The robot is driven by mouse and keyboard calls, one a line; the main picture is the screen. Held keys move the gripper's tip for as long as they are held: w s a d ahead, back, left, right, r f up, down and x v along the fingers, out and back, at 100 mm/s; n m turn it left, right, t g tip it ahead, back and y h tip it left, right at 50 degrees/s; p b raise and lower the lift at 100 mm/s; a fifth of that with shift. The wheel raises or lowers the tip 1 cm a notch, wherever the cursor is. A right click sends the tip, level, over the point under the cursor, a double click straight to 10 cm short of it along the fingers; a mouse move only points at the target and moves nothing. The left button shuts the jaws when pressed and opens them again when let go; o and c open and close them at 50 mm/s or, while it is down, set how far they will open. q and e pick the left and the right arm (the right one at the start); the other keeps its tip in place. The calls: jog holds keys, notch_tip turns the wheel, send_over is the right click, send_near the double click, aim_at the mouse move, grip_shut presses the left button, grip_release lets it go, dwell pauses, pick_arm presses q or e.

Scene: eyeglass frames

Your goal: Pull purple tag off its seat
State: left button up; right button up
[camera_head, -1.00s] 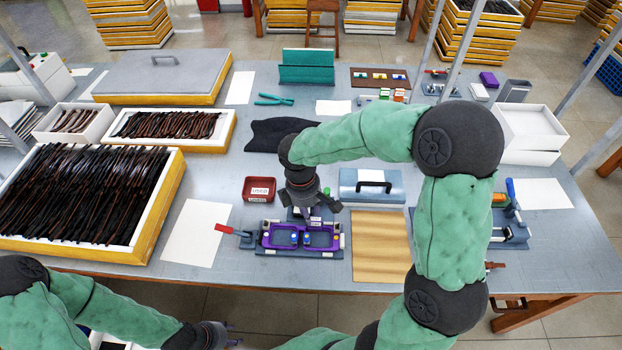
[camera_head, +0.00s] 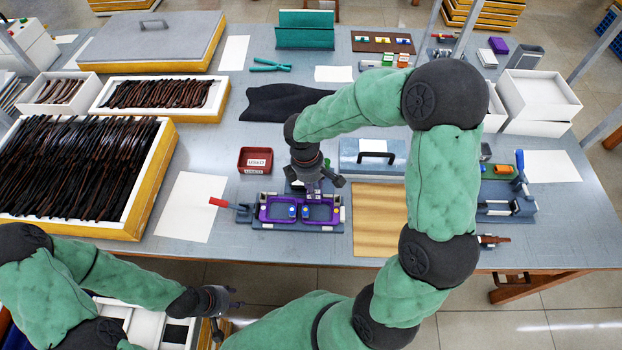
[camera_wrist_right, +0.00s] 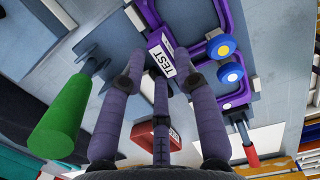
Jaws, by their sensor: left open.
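The purple tag (camera_wrist_right: 161,50) with a white TEST label lies between the fingers of my right gripper (camera_wrist_right: 158,52) in the right wrist view. The fingers converge around the tag; whether they press on it is unclear. In the head view my right gripper (camera_head: 312,190) reaches down from above to the back middle of the purple eyeglass frame (camera_head: 263,213). The frame lies on a blue-grey fixture (camera_head: 338,226) with blue and yellow round pads. The tag's seat is mostly hidden. My left gripper (camera_head: 232,303) is open and empty, low in front of the table.
A red-handled clamp (camera_head: 218,202) is left of the fixture. A red bin (camera_head: 255,160) and a blue case (camera_head: 362,165) stand behind it. A wooden board (camera_head: 378,225) lies to the right. A white sheet (camera_head: 192,207) lies left. A green handle (camera_wrist_right: 60,130) is near my right fingers.

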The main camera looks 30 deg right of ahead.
jog(key=shift+s+d+f+b, duration=0.15)
jog(key=shift+f+b, duration=0.2)
jog(key=shift+f, duration=1)
grip_shut()
jog(key=shift+r, duration=0.15)
jog(key=shift+r, duration=2.4)
jog(key=shift+r, duration=0.15)
jog(key=shift+r+p, duration=2.85)
